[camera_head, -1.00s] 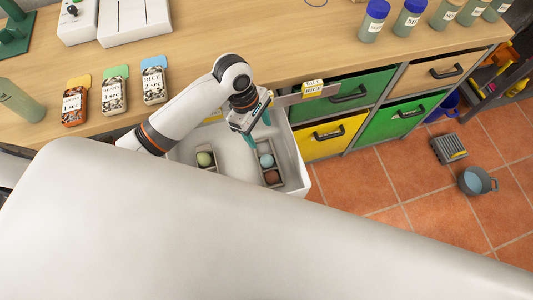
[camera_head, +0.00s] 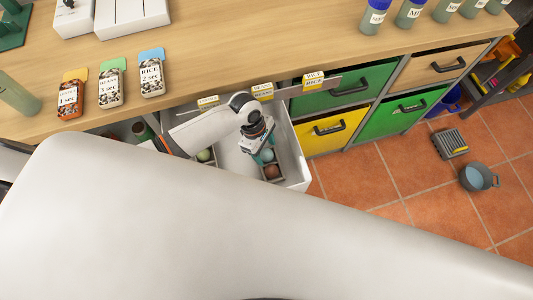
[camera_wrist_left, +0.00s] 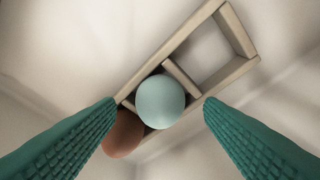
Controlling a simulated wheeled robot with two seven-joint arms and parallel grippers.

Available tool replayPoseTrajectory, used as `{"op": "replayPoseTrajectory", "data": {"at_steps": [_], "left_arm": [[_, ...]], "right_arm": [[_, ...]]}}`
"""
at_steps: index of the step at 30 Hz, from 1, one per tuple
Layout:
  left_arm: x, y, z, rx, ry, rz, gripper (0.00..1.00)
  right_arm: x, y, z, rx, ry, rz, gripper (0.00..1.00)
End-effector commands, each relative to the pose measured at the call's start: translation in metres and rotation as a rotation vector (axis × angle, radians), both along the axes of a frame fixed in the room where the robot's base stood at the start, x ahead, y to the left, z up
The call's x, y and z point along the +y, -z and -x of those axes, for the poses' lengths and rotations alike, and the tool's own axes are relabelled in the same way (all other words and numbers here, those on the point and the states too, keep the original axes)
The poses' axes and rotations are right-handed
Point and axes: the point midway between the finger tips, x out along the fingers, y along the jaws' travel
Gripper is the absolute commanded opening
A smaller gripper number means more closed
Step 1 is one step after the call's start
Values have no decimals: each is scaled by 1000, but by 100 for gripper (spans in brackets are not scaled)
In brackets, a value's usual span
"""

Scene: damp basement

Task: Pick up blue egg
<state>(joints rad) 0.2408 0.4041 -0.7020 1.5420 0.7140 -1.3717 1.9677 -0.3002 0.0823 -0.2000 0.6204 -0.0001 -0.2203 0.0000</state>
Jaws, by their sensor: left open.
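The blue egg (camera_wrist_left: 160,101) is pale blue and sits in a small divided wooden holder (camera_wrist_left: 236,70) inside a white drawer. In the head view the blue egg (camera_head: 267,155) shows just below my left gripper (camera_head: 262,153). In the left wrist view the two green ridged fingers of my left gripper (camera_wrist_left: 160,112) are apart, one on each side of the egg, with gaps between. A brown egg (camera_wrist_left: 122,136) lies beside the blue one, partly hidden by the left finger; it also shows in the head view (camera_head: 271,171). My right gripper is not in view.
The white drawer (camera_head: 297,165) has walls around the holder. A green egg (camera_head: 204,155) sits in it to the left. The wooden counter (camera_head: 220,60) above carries labelled packets (camera_head: 150,75) and jars (camera_head: 373,18). A large pale surface covers the lower foreground.

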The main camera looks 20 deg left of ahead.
Motion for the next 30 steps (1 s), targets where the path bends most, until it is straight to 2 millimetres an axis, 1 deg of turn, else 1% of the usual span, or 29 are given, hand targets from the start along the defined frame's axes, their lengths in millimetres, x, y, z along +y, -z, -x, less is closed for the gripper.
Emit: {"op": "replayPoseTrajectory", "data": {"at_steps": [1, 3, 9, 10, 15, 16, 26, 30], "left_arm": [[-2, 4, 0, 0, 1, 0, 62], [-2, 7, 0, 0, 1, 0, 62], [-2, 7, 0, -1, 1, 0, 62], [-2, 7, 0, -1, 1, 0, 61], [-2, 7, 0, -1, 1, 0, 33], [-2, 7, 0, -1, 1, 0, 30], [-2, 6, 0, -2, 0, 0, 29], [-2, -1, 0, -3, 1, 2, 29]], "right_arm": [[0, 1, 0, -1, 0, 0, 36], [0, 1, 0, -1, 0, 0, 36], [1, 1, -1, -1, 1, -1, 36], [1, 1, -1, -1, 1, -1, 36], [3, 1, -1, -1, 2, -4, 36], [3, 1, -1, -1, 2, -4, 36], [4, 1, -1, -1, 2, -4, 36], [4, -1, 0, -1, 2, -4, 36]]}}
